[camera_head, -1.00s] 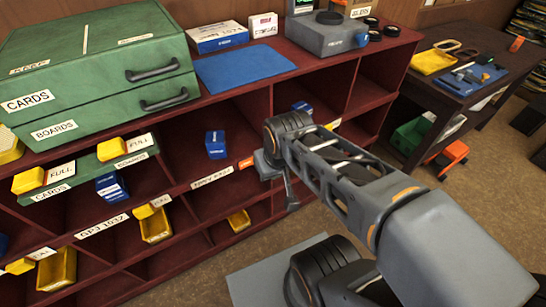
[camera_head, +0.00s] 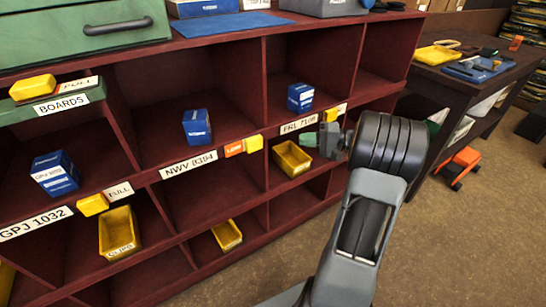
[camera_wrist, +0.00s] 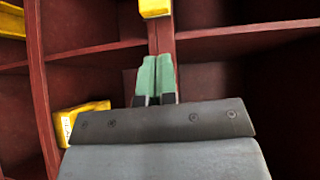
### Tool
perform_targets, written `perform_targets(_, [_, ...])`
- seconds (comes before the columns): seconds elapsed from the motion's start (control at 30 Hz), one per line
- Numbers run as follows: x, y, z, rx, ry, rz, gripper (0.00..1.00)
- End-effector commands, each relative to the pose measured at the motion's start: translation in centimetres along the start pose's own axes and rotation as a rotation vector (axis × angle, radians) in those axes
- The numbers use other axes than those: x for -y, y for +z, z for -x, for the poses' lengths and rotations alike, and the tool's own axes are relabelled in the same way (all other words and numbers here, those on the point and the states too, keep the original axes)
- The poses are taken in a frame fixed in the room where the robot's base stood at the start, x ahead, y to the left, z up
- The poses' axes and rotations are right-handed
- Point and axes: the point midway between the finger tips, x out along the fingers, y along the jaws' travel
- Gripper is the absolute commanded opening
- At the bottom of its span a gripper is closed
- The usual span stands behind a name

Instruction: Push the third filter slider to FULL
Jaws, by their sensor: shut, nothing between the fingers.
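Yellow sliders sit along the shelf fronts. One (camera_head: 93,204), by the GPJ 1032 label, has a white FULL tag (camera_head: 118,192) showing on its right. Another (camera_head: 253,143), by the NWV 0394 label (camera_head: 188,165), has an orange tag (camera_head: 234,148) showing on its left. My gripper (camera_head: 318,138) is shut and empty, just below that label's right end. In the wrist view its green fingertips (camera_wrist: 157,62) point at a shelf divider, below a yellow slider (camera_wrist: 154,8), apparently apart from it.
Yellow bins (camera_head: 291,158) (camera_head: 119,232) and blue boxes (camera_head: 197,127) (camera_head: 301,97) stand in the red shelf's compartments. A dark side table (camera_head: 440,82) stands at the right. Open floor lies in front of the shelf.

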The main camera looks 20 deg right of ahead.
Motion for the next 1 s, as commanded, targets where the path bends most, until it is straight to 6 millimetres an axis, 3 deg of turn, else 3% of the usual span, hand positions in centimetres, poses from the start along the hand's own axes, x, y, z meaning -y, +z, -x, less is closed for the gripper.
perform_targets(0.03, [-1.2, -0.8, 1.0, -0.027, -0.037, 0.008, 0.00])
perform_targets(0.2, [-1.6, -1.8, 2.4, -0.066, -0.099, 0.032, 0.00])
perform_targets(0.57, [-1.5, -1.9, 2.4, -0.068, -0.102, 0.032, 0.00])
perform_targets(0.77, [-1.5, -1.9, 0.6, -0.065, -0.101, 0.031, 0.00])
perform_targets(1.0, [-1.1, -2.2, -3.9, -0.063, -0.101, 0.032, 0.00])
